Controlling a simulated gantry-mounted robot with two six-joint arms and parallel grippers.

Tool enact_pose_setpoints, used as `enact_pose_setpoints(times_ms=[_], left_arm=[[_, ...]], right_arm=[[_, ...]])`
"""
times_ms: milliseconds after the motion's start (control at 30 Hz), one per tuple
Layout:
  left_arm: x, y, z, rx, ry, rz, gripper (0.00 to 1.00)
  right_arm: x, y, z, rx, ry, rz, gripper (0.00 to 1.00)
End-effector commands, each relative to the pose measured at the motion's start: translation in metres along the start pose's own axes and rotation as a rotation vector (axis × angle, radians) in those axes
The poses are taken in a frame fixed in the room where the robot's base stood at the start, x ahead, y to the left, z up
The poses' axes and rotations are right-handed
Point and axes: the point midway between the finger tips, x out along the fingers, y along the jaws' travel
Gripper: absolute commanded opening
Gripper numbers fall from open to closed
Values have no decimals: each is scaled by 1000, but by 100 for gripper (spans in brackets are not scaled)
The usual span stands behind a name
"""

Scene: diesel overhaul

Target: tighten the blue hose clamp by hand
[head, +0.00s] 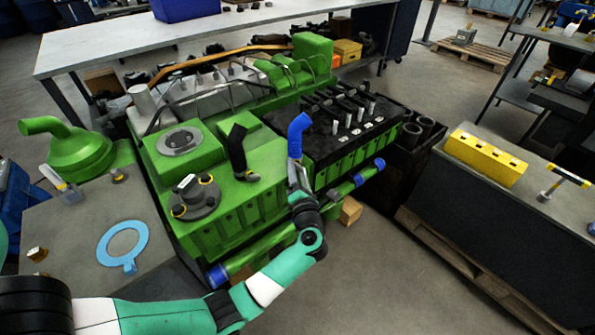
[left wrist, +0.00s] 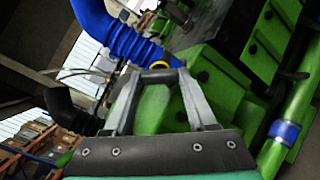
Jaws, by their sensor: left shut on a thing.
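The blue hose (head: 299,130) stands upright and curved at the near edge of the engine. In the left wrist view the ribbed blue hose (left wrist: 130,42) runs past the fingertips from the upper left. My left gripper (head: 297,171) is at the hose's lower end. In the left wrist view its fingers (left wrist: 157,74) are closed around a small part beside the hose, taken as the hose clamp. The fingertips hide most of the clamp, and its tightness cannot be seen. My right gripper is not in view.
The green engine block (head: 222,215) fills the middle. A black hose (head: 237,150) rises left of the blue one. A pipe with blue bands (head: 360,180) runs along the engine's near side. A yellow block (head: 486,158) lies on the right bench. Open floor shows at the lower right.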

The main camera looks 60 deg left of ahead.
Motion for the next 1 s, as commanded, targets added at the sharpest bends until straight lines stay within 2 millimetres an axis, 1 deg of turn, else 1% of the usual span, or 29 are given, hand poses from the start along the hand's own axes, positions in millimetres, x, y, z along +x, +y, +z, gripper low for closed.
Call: enact_pose_setpoints(times_ms=[33,100,267,467,667,1000], left_arm=[[0,0,0,0,0,0,14],[0,0,0,0,0,0,1],[0,1,0,7,0,0,1],[0,3,2,62,1,0,1],[0,5,4,182,1,-1,1],[0,5,2,451,3,0,2]], right_arm=[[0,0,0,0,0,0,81],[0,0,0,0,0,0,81],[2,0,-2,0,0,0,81],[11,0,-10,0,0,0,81],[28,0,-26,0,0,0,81],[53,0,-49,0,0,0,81]])
